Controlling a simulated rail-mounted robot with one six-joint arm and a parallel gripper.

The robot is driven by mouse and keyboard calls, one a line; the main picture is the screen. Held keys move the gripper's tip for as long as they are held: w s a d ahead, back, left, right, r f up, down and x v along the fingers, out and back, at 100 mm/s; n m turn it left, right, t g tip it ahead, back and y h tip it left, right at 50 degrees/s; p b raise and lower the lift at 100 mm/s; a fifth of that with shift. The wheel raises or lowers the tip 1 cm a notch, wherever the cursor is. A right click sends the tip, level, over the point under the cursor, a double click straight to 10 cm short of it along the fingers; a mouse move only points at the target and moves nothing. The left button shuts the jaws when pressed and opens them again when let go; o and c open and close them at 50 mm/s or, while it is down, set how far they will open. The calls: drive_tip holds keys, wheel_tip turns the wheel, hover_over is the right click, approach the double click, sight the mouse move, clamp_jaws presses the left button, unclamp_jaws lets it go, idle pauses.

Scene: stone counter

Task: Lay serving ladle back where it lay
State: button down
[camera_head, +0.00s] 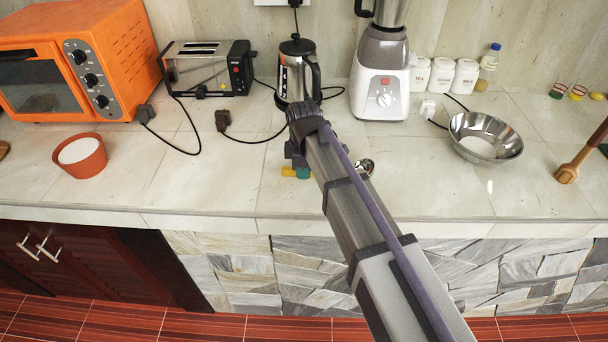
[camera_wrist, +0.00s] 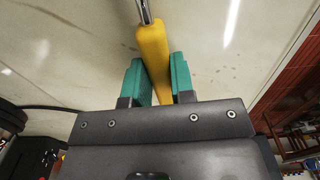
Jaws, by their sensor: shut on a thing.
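The serving ladle has a yellow handle and a shiny metal shaft; in the wrist view its handle (camera_wrist: 152,48) runs up between the teal fingers of my gripper (camera_wrist: 157,78). My gripper is shut on the handle. In the head view the teal fingertips (camera_head: 303,173) show just above or at the counter, with the yellow handle end (camera_head: 288,171) to their left. The ladle's metal bowl (camera_head: 365,166) peeks out right of my arm. My arm hides the shaft. I cannot tell whether the ladle touches the counter.
The stone counter (camera_head: 225,190) is clear around my gripper. Behind stand a toaster (camera_head: 208,70), a kettle (camera_head: 296,75) and a blender (camera_head: 380,85), with black cords on the counter. A metal bowl (camera_head: 485,137) is at right, an orange-brown pot (camera_head: 82,160) at left.

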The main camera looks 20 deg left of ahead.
drive_tip(key=c, duration=1)
unclamp_jaws()
drive_tip(key=shift+f, duration=0.1)
drive_tip(key=r+p, duration=1)
drive_tip(key=r, duration=0.1)
drive_tip(key=shift+s+a+p, duration=0.15)
drive_tip(key=shift+s+p, duration=0.05)
drive_tip(key=shift+p, duration=0.1)
drive_tip(key=shift+f, duration=0.15)
drive_tip(key=s+d+m, duration=0.3)
drive_tip(key=d+m, duration=0.4)
drive_tip(key=d, duration=0.5)
drive_tip(key=s+d+m, duration=0.4)
drive_tip(key=d+m, duration=0.3)
drive_tip(key=d, duration=0.4)
drive_tip(key=s+d+m, duration=0.4)
drive_tip(key=d+m, duration=0.2)
drive_tip(key=d, duration=0.6)
drive_tip(key=shift+d+m, duration=0.35)
drive_tip(key=shift+m, duration=0.05)
